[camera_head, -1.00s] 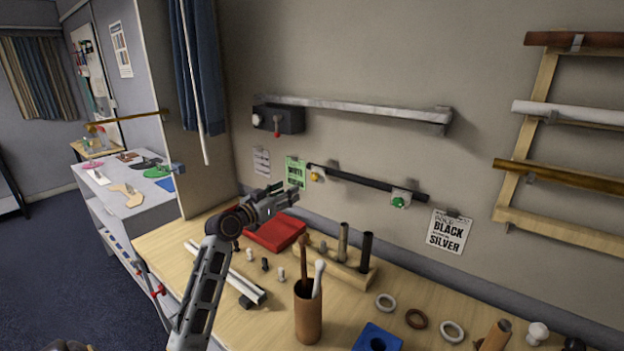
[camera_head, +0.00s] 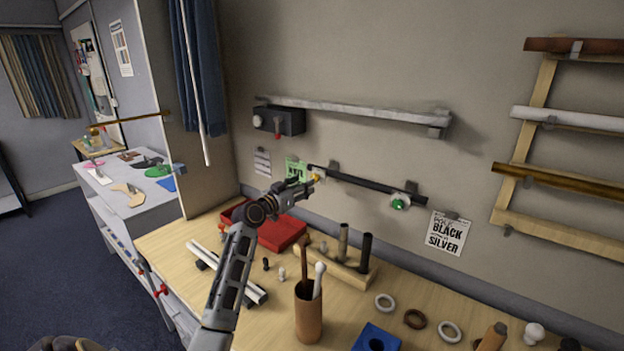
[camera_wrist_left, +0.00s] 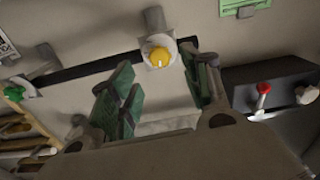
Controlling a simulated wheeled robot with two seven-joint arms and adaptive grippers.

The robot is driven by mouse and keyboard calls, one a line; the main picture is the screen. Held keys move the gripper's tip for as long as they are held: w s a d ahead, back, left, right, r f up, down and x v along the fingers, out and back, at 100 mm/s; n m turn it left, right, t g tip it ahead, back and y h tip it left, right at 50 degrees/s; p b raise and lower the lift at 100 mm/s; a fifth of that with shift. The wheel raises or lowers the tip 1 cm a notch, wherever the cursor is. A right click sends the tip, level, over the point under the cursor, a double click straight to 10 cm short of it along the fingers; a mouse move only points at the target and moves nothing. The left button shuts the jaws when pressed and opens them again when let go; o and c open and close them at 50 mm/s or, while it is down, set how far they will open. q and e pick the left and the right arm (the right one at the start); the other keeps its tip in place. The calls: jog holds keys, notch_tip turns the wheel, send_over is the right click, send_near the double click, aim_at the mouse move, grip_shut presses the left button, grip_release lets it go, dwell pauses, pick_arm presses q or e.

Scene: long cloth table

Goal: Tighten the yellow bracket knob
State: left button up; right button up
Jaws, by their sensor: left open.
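The yellow knob (camera_head: 316,177) sits on the bracket near the left end of the black pole (camera_head: 365,184) on the wall. In the left wrist view the yellow knob (camera_wrist_left: 159,56) shows its round face and lies just beyond and between my open fingers. My left gripper (camera_head: 312,184) is open, with its fingertips close to the knob. Its green-padded fingers (camera_wrist_left: 160,85) stand apart with nothing between them; I cannot tell if either touches the knob. My right gripper is not in view.
A green knob (camera_head: 400,203) is on the pole's right bracket. Above is a pale rail (camera_head: 350,108) with a dark box (camera_head: 279,121). Below, the table holds a red tray (camera_head: 280,236), a brush cup (camera_head: 308,315), a wooden stand (camera_head: 340,270) and several rings.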

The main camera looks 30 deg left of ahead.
aim_at(316, 178)
pick_arm(q)
jog(key=w+p, duration=0.1)
jog(key=w, duration=0.5)
jog(key=shift+d, duration=0.25)
jog(key=shift+w, duration=0.1)
jog(key=shift+c, duration=0.2)
jog(key=c, duration=1)
